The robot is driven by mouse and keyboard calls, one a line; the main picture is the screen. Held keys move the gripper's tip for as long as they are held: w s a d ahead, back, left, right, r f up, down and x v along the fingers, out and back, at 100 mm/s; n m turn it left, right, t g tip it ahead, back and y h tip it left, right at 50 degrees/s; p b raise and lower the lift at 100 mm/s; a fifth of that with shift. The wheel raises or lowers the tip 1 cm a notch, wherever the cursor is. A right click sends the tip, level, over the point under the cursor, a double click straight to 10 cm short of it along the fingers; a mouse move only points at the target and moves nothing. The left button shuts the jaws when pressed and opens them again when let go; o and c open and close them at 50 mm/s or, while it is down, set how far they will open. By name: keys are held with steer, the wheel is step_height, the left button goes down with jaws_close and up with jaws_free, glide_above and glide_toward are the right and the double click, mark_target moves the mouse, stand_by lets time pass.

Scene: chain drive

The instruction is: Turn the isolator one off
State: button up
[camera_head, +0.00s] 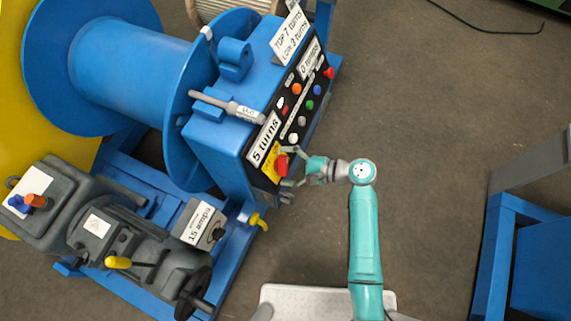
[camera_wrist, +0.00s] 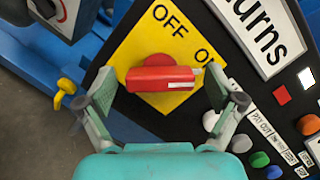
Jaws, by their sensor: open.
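The isolator is a red rotary handle (camera_wrist: 160,79) on a yellow plate (camera_wrist: 137,45) marked OFF and ON, on a black panel. In the wrist view its handle bar lies roughly level across the picture, with a white mark at its right end, toward the partly hidden ON. In the head view the red handle (camera_head: 281,164) sits at the panel's lower end. My gripper (camera_wrist: 164,92) is open, with one finger at each end of the handle. Whether the fingers touch it cannot be told. In the head view my gripper (camera_head: 289,168) is at the handle.
The panel (camera_head: 294,105) carries several coloured buttons and labels above the isolator. A blue drum (camera_head: 125,50) and grey motor (camera_head: 130,235) stand to the left. A yellow fitting (camera_head: 258,220) sits just below the panel. The floor to the right is clear up to a blue frame (camera_head: 497,240).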

steer(key=c, duration=1.1)
steer(key=shift+c, duration=0.2)
steer(key=shift+n, duration=0.4)
steer(key=n+g, duration=0.1)
steer(key=n, duration=0.3)
steer(key=shift+h, duration=0.4)
steer(key=n, duration=0.4)
steer(key=shift+n+h, duration=0.4)
steer(key=n+h, duration=0.1)
steer(key=n, duration=0.3)
steer(key=shift+g, duration=0.3)
steer(key=n+h, duration=0.1)
steer(key=n, duration=0.3)
steer(key=shift+f, duration=0.1)
